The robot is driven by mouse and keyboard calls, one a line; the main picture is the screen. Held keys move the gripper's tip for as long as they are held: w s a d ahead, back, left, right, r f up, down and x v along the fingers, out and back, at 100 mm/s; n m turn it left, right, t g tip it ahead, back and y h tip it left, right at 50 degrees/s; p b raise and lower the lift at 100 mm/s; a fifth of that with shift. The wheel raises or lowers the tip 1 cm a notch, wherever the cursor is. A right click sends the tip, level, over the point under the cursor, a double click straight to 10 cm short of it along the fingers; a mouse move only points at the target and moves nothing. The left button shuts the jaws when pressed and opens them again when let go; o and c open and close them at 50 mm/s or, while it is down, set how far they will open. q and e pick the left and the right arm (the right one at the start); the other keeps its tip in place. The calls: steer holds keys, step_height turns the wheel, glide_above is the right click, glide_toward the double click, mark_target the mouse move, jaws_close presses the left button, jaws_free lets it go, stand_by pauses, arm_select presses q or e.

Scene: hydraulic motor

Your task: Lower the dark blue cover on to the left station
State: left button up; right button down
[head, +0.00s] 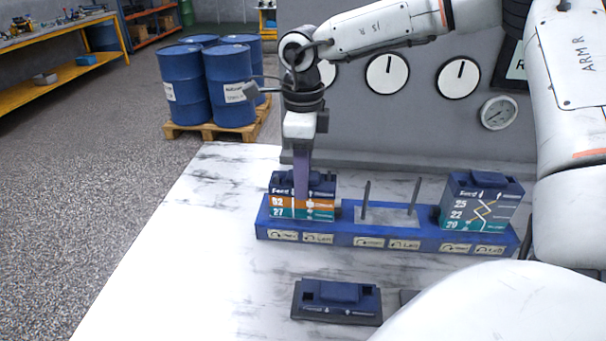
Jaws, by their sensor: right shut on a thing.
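The long blue base (385,238) stands on the white table and has three stations. At its left station is a block (318,209) with orange, white and teal bands. The dark blue cover (322,186) is at the top of this block. My right gripper (302,196) points straight down there, shut on the cover, and its finger hides part of the block's front. I cannot tell whether a small gap is left between cover and block. My left gripper is not in view.
The middle station has two upright pins (366,200) on a bare plate. The right station holds a covered block (480,202). Another dark blue cover (340,296) lies on the table in front. A grey panel with gauges (388,74) stands behind. The table's left side is clear.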

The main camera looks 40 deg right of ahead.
steer(key=shift+f, duration=0.1)
steer(key=c, duration=1)
jaws_free()
